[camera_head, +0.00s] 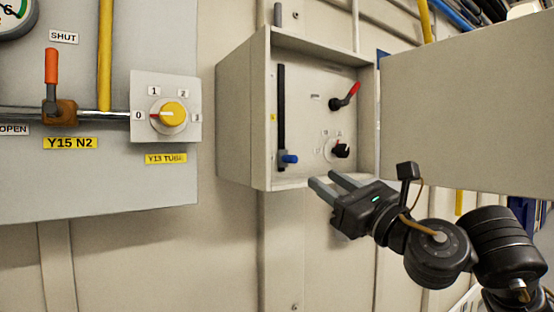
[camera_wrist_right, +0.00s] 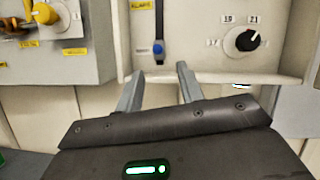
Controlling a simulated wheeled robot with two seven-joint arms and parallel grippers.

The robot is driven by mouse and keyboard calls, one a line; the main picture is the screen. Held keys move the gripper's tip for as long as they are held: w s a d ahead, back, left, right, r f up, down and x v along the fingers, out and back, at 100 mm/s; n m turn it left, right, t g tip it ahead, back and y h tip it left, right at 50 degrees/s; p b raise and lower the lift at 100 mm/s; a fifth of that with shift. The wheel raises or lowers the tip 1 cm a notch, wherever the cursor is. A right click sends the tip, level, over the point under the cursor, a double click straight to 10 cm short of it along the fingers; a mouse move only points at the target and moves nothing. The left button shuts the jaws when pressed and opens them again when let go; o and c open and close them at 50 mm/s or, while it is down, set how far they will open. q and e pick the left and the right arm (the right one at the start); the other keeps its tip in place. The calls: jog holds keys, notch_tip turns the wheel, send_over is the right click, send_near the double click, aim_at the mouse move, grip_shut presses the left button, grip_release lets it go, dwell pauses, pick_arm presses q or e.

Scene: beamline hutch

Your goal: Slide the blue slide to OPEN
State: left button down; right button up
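The blue slide (camera_head: 288,159) is a small blue knob at the lower end of a dark vertical slot (camera_head: 281,110) inside an open box on the wall. In the right wrist view the blue slide (camera_wrist_right: 158,48) hangs just above the box's lower edge. My right gripper (camera_head: 322,182) is open and empty, just below and in front of the box's lower edge. In the right wrist view its two fingers (camera_wrist_right: 158,80) stand apart, below the slide and not touching it. Small yellow labels beside the slot are too small to read. My left gripper is not in view.
The box (camera_head: 243,115) also holds a red-handled black switch (camera_head: 347,97) and a black rotary knob (camera_head: 341,150). Its door (camera_head: 465,110) stands open at right. A panel at left carries a yellow knob (camera_head: 173,113) and an orange-handled valve (camera_head: 51,68).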

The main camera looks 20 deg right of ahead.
aim_at(296, 162)
jog(key=x, duration=0.3)
jog(key=p+x, duration=0.1)
jog(key=x, duration=0.3)
jog(key=p+x, duration=0.1)
jog(key=x, duration=0.2)
jog(key=shift+w+a+f, duration=0.1)
jog(key=shift+w+a, duration=0.05)
jog(key=shift+a, duration=0.25)
jog(key=shift+w+p, duration=0.3)
jog(key=shift+w, duration=0.1)
jog(key=shift+c, duration=0.5)
